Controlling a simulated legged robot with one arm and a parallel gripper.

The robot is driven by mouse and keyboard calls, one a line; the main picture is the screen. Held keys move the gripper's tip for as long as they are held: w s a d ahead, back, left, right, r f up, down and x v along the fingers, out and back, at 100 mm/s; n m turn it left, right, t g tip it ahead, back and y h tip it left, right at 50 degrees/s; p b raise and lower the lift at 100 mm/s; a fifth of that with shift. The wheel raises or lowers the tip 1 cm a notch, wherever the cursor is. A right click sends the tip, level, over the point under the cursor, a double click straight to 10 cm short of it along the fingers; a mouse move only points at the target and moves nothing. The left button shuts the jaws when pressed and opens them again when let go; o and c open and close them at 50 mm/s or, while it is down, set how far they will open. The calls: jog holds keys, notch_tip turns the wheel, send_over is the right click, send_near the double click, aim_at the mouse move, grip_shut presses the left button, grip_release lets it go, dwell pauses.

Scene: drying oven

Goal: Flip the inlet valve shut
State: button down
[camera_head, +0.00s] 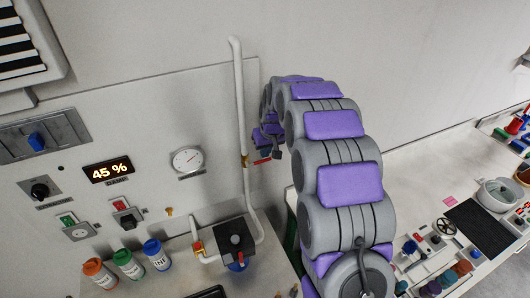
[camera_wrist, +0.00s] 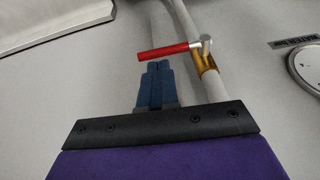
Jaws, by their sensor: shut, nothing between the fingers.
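The inlet valve is a brass body (camera_wrist: 206,66) on a white pipe, with a red lever handle (camera_wrist: 163,51). In the wrist view the handle points left, roughly crosswise to the pipe. In the head view the brass body (camera_head: 244,160) sits on the upright pipe, and the red handle (camera_head: 263,161) shows to its right, partly covered by my gripper (camera_head: 270,142). In the wrist view my gripper (camera_wrist: 157,67) has its blue fingers together and empty. The fingertips are just below the handle in the picture; I cannot tell whether they touch it.
The white pipe (camera_head: 238,90) runs up the panel beside a round gauge (camera_head: 187,160). A dark pump-like box (camera_head: 235,238) stands at its foot. Several capped bottles (camera_head: 128,264) stand left of it. A bench with tools (camera_head: 425,162) is at right, beyond my arm.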

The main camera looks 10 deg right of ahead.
notch_tip(320, 180, up, 4)
jog(key=shift+w+a+r, duration=0.1)
jog(key=shift+r, duration=0.1)
notch_tip(320, 180, up, 9)
send_over(265, 161)
jog(key=s+d, duration=0.2)
jog(key=s, duration=0.1)
jog(key=s+f+g+b, duration=0.1)
jog(key=s+f+b, duration=0.4)
jog(key=s, duration=1)
jog(key=s+a+f+m+g+b, duration=0.1)
jog(key=s+f+b, duration=0.5)
jog(key=s, duration=0.9)
jog(key=s+a+f+m+g+h+b, duration=0.1)
jog(key=s+f+g+b, duration=0.2)
jog(key=s+f, duration=0.8)
jog(key=s+b, duration=0.2)
jog(key=s, duration=0.2)
jog(key=shift+a, duration=0.2)
